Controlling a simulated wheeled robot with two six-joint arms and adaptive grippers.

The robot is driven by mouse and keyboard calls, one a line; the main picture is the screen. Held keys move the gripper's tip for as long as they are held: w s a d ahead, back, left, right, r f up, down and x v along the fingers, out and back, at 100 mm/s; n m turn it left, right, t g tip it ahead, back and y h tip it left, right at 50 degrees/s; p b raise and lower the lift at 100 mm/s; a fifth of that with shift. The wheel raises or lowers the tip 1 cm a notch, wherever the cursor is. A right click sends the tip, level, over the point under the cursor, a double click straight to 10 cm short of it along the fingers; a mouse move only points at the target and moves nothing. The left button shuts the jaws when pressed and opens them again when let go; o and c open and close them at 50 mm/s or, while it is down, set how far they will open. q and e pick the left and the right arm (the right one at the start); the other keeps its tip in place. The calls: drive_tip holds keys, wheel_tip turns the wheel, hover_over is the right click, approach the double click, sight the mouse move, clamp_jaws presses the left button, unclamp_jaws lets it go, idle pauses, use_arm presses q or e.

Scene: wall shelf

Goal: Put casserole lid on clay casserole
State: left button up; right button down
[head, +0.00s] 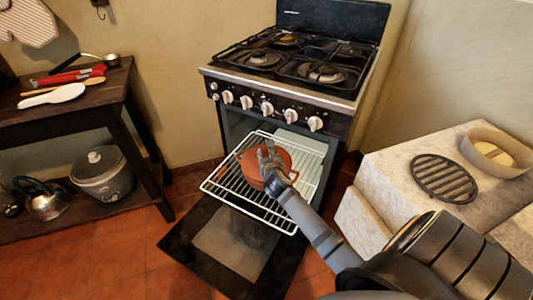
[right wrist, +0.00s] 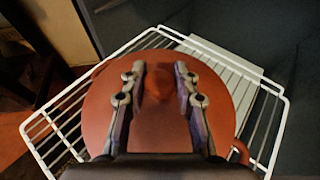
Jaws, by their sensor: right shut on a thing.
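The reddish-brown casserole lid (right wrist: 103,105) fills the middle of the right wrist view, and its knob is between my right gripper's fingers (right wrist: 158,76). In the head view my right gripper (head: 268,152) comes down onto the lid from above and is shut on it. The clay casserole (head: 253,180) is under the lid on the pulled-out oven rack (head: 224,191). A small side handle (right wrist: 241,152) shows past the lid's lower right edge. The lid hides the casserole's opening, and I cannot tell whether it rests fully on the rim. My left gripper is not in view.
The oven door (head: 230,240) hangs open below the rack, under the stove (head: 290,85). A pale flat tray (head: 305,147) lies behind the casserole. A stone counter (head: 392,163) with a black round grate (head: 443,179) stands at right. A dark wooden table (head: 90,105) stands at left.

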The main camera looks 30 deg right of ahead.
drive_tip(key=shift+f+p, duration=0.3)
drive_tip(key=shift+p, duration=0.1)
idle(0.8)
drive_tip(key=c, duration=0.9)
unclamp_jaws()
drive_tip(key=shift+c, duration=0.2)
drive_tip(key=shift+o, duration=0.4)
drive_tip(key=shift+f, duration=0.15)
drive_tip(key=o, duration=0.3)
drive_tip(key=shift+o, duration=0.2)
